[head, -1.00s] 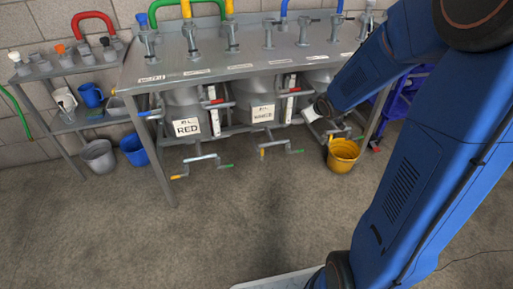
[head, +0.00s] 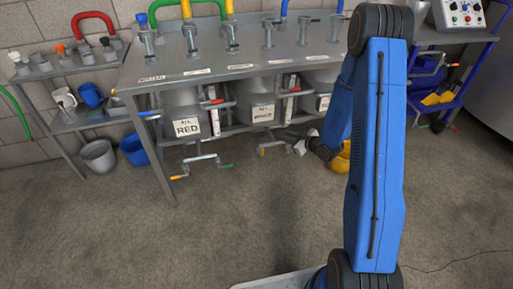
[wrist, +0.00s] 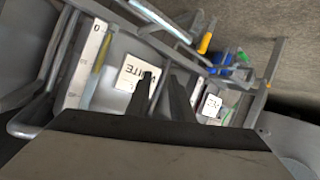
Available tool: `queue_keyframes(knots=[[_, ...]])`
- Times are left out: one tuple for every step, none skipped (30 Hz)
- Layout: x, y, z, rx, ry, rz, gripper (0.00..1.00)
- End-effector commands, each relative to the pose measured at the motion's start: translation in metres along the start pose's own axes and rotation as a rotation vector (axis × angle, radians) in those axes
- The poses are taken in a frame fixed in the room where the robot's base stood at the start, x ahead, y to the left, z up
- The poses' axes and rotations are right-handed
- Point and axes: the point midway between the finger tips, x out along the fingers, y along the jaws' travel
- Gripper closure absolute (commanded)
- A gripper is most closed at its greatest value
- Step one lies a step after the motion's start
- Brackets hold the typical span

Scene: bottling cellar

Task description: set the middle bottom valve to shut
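The middle bottom valve (head: 263,151) is a grey crank handle under the tank labelled WHITE (head: 262,113), with a yellow left tip. Its right end is partly hidden by my gripper (head: 293,141), which is low and just right of it. In the wrist view, a yellow handle tip (wrist: 205,44) shows beyond the fingers, probably this valve's. My gripper also shows in the wrist view (wrist: 162,82), with two dark fingers apart and nothing visible between them. The fingers overlap the WHITE label (wrist: 134,73) in that view. No contact with the valve can be seen.
The left valve (head: 203,158) hangs under the RED tank (head: 187,128). A steel bench (head: 200,72) with legs and pipes surrounds the tanks. A yellow bucket (head: 341,163) stands behind my arm. The floor in front (head: 220,225) is clear.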

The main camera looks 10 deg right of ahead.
Motion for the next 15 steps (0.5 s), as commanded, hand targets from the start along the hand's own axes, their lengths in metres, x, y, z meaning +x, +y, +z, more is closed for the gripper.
queue_keyframes(knots=[[0.004,-0.006,0.012,0.012,0.022,-0.016,0.79],[0.007,-0.009,0.017,0.018,0.039,-0.024,0.79],[0.009,-0.014,0.023,0.025,0.062,-0.036,0.79],[0.011,-0.017,0.027,0.032,0.080,-0.043,0.79],[0.012,-0.020,0.032,0.039,0.097,-0.051,0.79],[0.014,-0.025,0.038,0.050,0.120,-0.062,0.79],[0.014,-0.028,0.043,0.058,0.138,-0.068,0.79],[0.015,-0.032,0.047,0.068,0.156,-0.075,0.79],[0.016,-0.037,0.053,0.080,0.180,-0.085,0.79],[0.016,-0.040,0.058,0.090,0.199,-0.090,0.79],[0.016,-0.044,0.062,0.100,0.218,-0.097,0.79],[0.016,-0.049,0.068,0.114,0.243,-0.104,0.79],[0.015,-0.051,0.072,0.124,0.262,-0.108,0.79],[0.015,-0.055,0.076,0.135,0.280,-0.113,0.79],[0.014,-0.059,0.082,0.149,0.303,-0.118,0.79]])
